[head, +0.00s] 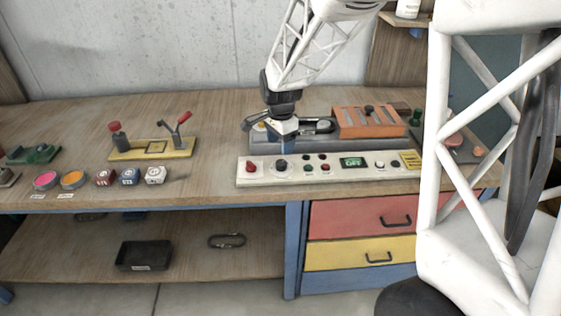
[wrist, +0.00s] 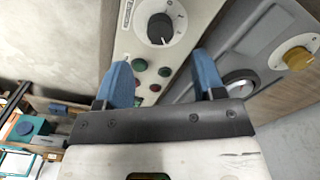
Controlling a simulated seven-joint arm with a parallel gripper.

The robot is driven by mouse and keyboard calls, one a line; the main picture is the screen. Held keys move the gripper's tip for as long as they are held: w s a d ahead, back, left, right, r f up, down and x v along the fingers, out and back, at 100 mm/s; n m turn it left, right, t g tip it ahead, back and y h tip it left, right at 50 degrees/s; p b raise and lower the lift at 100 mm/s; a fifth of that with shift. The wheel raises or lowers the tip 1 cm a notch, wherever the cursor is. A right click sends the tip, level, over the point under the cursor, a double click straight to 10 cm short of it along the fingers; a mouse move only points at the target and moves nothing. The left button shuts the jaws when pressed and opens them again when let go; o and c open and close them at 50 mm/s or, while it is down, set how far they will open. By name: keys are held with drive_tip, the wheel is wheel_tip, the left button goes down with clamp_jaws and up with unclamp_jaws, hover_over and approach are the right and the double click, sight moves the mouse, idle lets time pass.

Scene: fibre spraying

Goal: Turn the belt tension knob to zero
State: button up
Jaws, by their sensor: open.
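A long white control panel (head: 335,173) lies along the front of the bench. A black knob (head: 281,165) with a pointer stands on its left part, right of a red knob (head: 251,167). In the wrist view the black knob (wrist: 160,28) sits on a round white marked dial; its scale is too small to read surely. I cannot read which knob is labelled belt tension. My gripper (wrist: 162,62) is open and empty, its blue fingers spread over the panel, with the black knob beyond the fingertips. In the head view my gripper (head: 289,146) hangs just behind and above that knob.
Red and green buttons (wrist: 140,65) show between my fingers. A grey unit (head: 355,143) behind the panel carries a yellow knob (wrist: 297,58) and a dark dial (wrist: 240,88). An orange slotted box (head: 368,121) stands behind right.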

sight(281, 163)
drive_tip(key=shift+f, duration=0.1)
drive_tip(key=shift+f, duration=3.8)
drive_tip(key=c, duration=0.9)
